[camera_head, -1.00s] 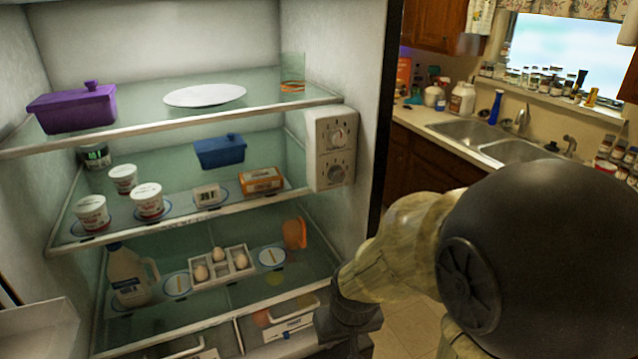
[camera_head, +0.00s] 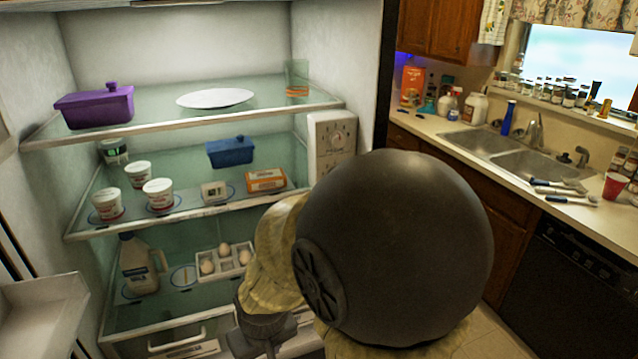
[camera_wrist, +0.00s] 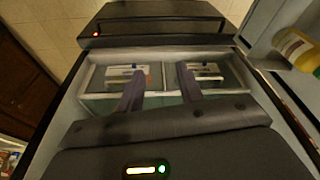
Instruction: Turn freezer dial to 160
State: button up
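A white control box (camera_head: 321,150) is fixed at the right inner wall of the open fridge, by the front edge of the shelves. Its upper dial (camera_head: 338,138) shows in the head view. The lower dial is mostly hidden behind my arm, and the labels are too small to read, so I cannot tell which is the freezer dial. In the wrist view my gripper (camera_wrist: 160,85) is open, its two fingers apart with nothing between them. It points down toward the fridge's bottom drawers (camera_wrist: 125,73), away from the dials.
Glass shelves hold a purple dish (camera_head: 95,106), a white plate (camera_head: 215,98), a blue dish (camera_head: 230,151), tubs, an egg tray and a milk jug (camera_head: 139,266). A door shelf (camera_head: 40,310) juts out at lower left. The sink counter (camera_head: 440,125) is at right.

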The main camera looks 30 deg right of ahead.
jog(key=shift+a, duration=0.2)
jog(key=o, duration=0.4)
jog(key=shift+w+d, duration=0.15)
jog(key=w+d+r+t+h+p, duration=0.1)
jog(key=w+d+r+t, duration=0.25)
jog(key=d, duration=0.55)
jog(key=w+d+r+t+h+p, duration=0.15)
jog(key=w+d+t, duration=0.3)
jog(key=d, duration=0.45)
jog(key=s+d+r+t, duration=0.1)
jog(key=d+r+t, duration=0.1)
jog(key=d+r, duration=0.1)
jog(key=s+d+r+t+h, duration=0.1)
jog(key=s+d+r+t, duration=0.1)
jog(key=d+r, duration=0.2)
jog(key=s+d+r+t, duration=0.2)
jog(key=d+r+t, duration=0.1)
jog(key=d+r, duration=0.1)
jog(key=shift+d+h+p, duration=0.2)
jog(key=shift+h+p, duration=0.05)
jog(key=shift+p, duration=0.15)
